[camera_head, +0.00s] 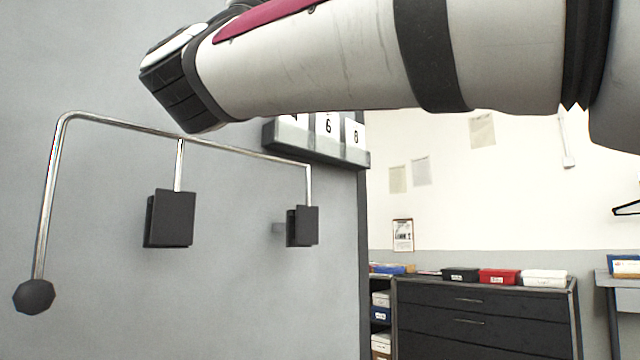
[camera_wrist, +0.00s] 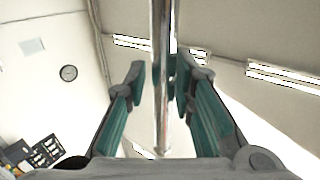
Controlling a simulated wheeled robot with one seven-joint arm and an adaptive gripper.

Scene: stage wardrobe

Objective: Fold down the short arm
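A bent metal rod (camera_head: 107,121) runs along the grey wall in the head view, with one end dropping at the left to a dark ball (camera_head: 34,296). Two black blocks (camera_head: 172,218) (camera_head: 301,226) sit near its shorter drops. Which part is the short arm is unclear. In the wrist view, a shiny metal rod (camera_wrist: 161,35) passes between the teal-lined fingers of my gripper (camera_wrist: 162,78). The pads are close on both sides of it; contact is unclear.
A grey shelf with number cards (camera_head: 318,150) projects from the wall just behind the rod's right part. A dark drawer cabinet (camera_head: 480,315) with small boxes stands at the back right. The wrist view faces ceiling lights and a wall clock (camera_wrist: 68,73).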

